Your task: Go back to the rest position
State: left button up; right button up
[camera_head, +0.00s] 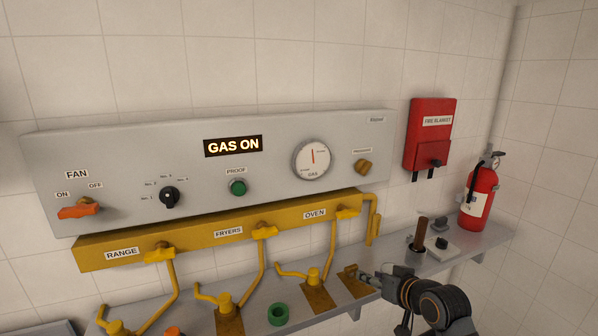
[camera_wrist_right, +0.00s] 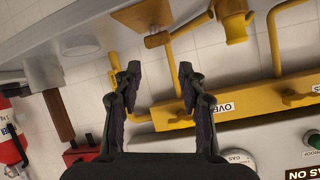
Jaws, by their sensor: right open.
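My right gripper (camera_head: 370,279) is low at the right of the head view, by the shelf's right half. In the right wrist view its two dark fingers (camera_wrist_right: 158,84) stand apart with nothing held between them. Yellow pipework and the wall show beyond the fingertips. My left gripper is in neither view.
The grey gas panel (camera_head: 290,127) reads "GAS ON", above a yellow manifold (camera_head: 190,240) with several valves. The metal shelf (camera_head: 390,262) below holds a green ring (camera_head: 278,314).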

jog(key=s+d+f+g+h, duration=0.1)
jog(key=s+f+g, duration=0.2)
jog(key=s+f, duration=0.5)
jog(key=s+d+f+n+g+h, duration=0.15)
jog(key=s+f, duration=0.25)
jog(key=s, duration=0.8)
jog(key=s+f+m+g+h, duration=0.1)
jog(key=s+f+g+h, duration=0.15)
jog(key=s+f, duration=0.5)
jog(key=s+d+f+g, duration=0.1)
jog(key=s+d+f, duration=0.15)
jog(key=f, duration=1.15)
jog(key=s+d+f+g, duration=0.1)
jog(key=s+f, duration=0.2)
jog(key=f, duration=1)
jog(key=s+f+g, duration=0.1)
jog(key=s+f, duration=1.3)
jog(key=s, duration=0.3)
jog(key=shift+s+d+f+y, duration=0.15)
jog(key=shift+s+d+y, duration=0.15)
jog(key=shift+s+d, duration=0.05)
jog(key=shift+c, duration=0.3)
